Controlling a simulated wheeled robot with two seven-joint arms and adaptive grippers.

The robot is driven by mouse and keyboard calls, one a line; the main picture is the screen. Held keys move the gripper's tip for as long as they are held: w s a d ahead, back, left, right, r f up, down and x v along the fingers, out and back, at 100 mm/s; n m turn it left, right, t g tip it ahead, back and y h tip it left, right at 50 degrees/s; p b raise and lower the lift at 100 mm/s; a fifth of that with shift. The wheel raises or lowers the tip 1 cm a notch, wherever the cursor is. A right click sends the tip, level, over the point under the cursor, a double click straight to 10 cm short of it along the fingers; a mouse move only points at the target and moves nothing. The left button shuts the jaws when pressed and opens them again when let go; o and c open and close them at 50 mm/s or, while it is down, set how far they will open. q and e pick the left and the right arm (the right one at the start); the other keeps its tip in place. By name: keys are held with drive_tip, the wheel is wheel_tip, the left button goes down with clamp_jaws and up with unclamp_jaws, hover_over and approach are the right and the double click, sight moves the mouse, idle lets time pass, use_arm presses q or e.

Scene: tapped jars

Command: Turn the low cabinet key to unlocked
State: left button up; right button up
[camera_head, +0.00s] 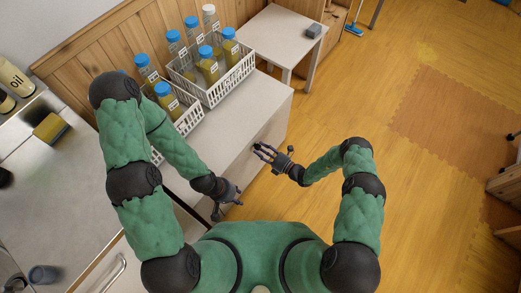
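The low cabinet (273,122) has a pale top and a pale front face that looks toward my body. My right gripper (257,150) reaches in from the right, with its fingertips close to the cabinet's front face. Its fingers look spread apart. The key is too small, or too hidden by these fingers, to make out, and I cannot tell whether they touch it. My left gripper (232,200) hangs low near the cabinet's front, left of and below the right one. Its finger opening is not clear.
White crates (228,85) with several blue-capped bottles stand on the cabinet top. A steel counter (50,190) lies at the left, with a yellow-green sponge (50,128). A small table (277,35) with a grey block (314,30) stands behind. The wooden floor at right is open.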

drive_tip(key=shift+w+a, duration=0.3)
drive_tip(key=shift+a, duration=0.1)
clamp_jaws()
drive_tip(key=shift+m, duration=2.3)
